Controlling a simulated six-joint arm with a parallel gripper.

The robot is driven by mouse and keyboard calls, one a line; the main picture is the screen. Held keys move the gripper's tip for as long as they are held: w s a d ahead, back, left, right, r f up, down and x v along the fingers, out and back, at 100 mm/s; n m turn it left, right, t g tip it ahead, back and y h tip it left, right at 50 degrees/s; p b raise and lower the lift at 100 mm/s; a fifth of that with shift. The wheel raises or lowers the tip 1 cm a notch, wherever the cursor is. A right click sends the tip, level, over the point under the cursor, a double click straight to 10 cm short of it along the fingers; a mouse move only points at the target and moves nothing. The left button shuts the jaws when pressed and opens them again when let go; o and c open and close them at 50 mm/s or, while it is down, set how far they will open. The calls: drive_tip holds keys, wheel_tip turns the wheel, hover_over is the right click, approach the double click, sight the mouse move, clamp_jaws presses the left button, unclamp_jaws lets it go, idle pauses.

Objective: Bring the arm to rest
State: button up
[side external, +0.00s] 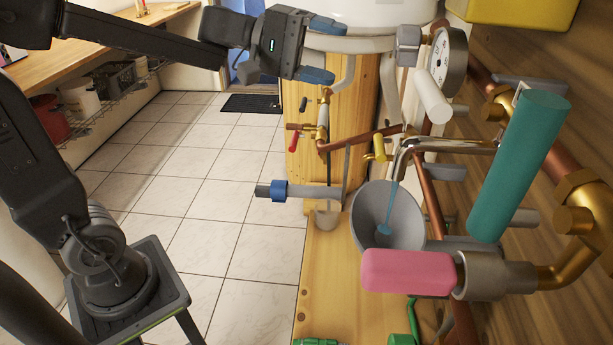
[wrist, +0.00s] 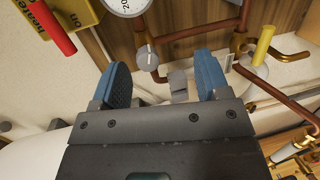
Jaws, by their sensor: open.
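My gripper (side external: 322,50) is at the top centre of the side view, pointing right toward the pipework. Its two blue fingers are spread apart with nothing between them. In the wrist view my gripper (wrist: 163,82) also shows open, with grey fittings and wood panelling beyond the fingers. In the side view a grey pipe end lies close behind the fingers; I cannot tell whether they touch it.
A pressure gauge (side external: 447,62), a teal handle (side external: 519,165), a pink handle (side external: 408,272) and copper pipes crowd the right. Water runs from a chrome spout (side external: 440,145) into a grey funnel (side external: 372,215). The tiled floor (side external: 200,190) at left is clear.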

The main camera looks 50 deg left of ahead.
drive_tip(key=s+d+f+m+g+y, duration=0.1)
drive_tip(key=s+f+m+g+y, duration=0.65)
drive_tip(key=s, duration=0.85)
drive_tip(key=s+a+f+t+y, duration=0.3)
drive_tip(key=a+f+y, duration=0.1)
drive_tip(key=f+y, duration=0.1)
drive_tip(key=shift+a+f, duration=0.35)
drive_tip(key=shift+f, duration=0.1)
drive_tip(key=shift+d, duration=0.1)
idle(0.8)
